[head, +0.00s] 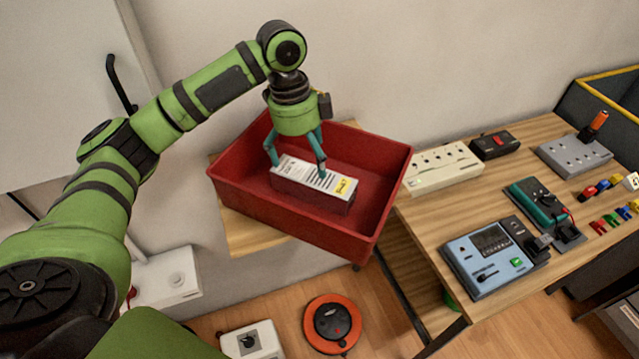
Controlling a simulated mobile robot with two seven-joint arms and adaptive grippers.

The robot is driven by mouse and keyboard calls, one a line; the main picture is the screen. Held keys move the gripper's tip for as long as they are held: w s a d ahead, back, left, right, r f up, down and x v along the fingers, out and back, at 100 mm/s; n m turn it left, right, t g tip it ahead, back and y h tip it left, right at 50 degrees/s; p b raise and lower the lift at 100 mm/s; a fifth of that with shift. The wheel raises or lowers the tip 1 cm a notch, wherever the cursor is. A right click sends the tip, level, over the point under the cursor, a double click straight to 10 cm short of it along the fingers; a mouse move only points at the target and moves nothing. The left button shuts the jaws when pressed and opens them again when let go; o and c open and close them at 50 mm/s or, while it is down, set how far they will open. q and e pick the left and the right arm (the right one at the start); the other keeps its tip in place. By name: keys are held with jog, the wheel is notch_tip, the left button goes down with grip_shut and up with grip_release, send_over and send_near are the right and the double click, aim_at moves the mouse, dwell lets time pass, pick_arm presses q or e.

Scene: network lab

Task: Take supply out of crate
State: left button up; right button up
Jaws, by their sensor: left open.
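The supply (318,187) is a grey-white box with printed labels and a yellow tag, lying inside the red crate (318,235). The crate stands on a wooden surface against the wall. My left gripper (295,165) points down into the crate over the supply. My right gripper is not in view.
To the right, a wooden table (437,217) holds a blue meter (490,258), a green device (540,205), a white power strip (442,168) and a grey box with knobs (575,155). An orange cable reel (332,324) and a white socket box (252,341) are on the floor.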

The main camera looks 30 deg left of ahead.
aim_at(311, 179)
pick_arm(q)
jog(key=f, duration=0.1)
jog(key=f+p, duration=0.1)
jog(key=shift+d+f+p, duration=0.25)
jog(key=shift+f+p, duration=0.05)
jog(key=shift+f, duration=0.1)
jog(key=f+p, duration=0.1)
jog(key=f, duration=0.2)
jog(key=shift+d+f, duration=0.2)
jog(key=shift+f, duration=0.35)
jog(key=c, duration=1.6)
jog(key=shift+w+r, duration=0.15)
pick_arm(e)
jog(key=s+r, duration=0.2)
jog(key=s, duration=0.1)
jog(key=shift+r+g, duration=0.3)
